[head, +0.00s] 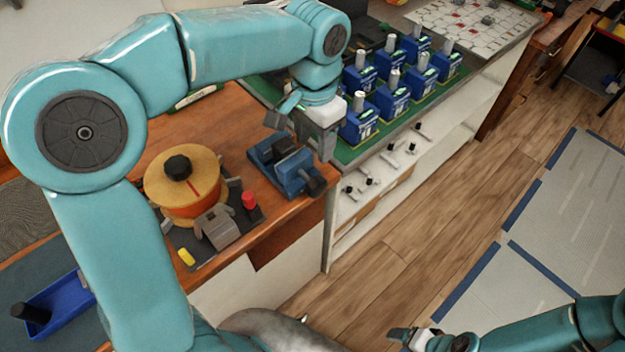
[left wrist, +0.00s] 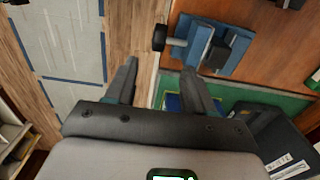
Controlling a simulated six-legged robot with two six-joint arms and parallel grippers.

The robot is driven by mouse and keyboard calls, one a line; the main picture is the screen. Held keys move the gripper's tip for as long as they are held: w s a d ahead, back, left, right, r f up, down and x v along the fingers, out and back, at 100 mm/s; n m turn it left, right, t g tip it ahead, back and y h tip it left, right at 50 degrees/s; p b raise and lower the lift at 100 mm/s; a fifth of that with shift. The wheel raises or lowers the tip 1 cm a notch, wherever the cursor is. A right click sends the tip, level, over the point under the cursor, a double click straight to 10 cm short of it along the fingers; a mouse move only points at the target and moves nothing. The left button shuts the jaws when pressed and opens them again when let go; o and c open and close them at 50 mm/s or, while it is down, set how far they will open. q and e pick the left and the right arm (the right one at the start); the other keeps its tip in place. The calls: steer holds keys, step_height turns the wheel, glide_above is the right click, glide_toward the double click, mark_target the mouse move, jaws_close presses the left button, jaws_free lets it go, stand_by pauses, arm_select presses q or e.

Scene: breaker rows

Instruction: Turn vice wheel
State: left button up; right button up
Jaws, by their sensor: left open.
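The blue vice (head: 275,163) with dark jaws stands at the right edge of the wooden bench. Its black wheel (head: 315,184) sticks out at the bench's edge. The left wrist view also shows the vice (left wrist: 215,48) and its wheel (left wrist: 159,38) on a grey screw. My left gripper (head: 304,128) is open and empty, above and just behind the vice; in the left wrist view its fingertips (left wrist: 160,68) are spread below the wheel, apart from it. My right gripper (head: 412,338) is low at the bottom edge, partly cut off, its opening unclear.
An orange-and-tan drum (head: 188,200) with a black knob stands left of the vice. Several blue breakers (head: 392,95) stand in rows on a green mat behind it. A blue tray (head: 62,306) lies at lower left. The wooden floor (head: 440,210) at right is open.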

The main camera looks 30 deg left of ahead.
mark_target(314, 182)
arm_select(q)
step_height(314, 182, down, 15)
steer(key=shift+d+r, duration=0.15)
steer(key=shift+r, duration=0.05)
steer(key=shift+f, duration=0.15)
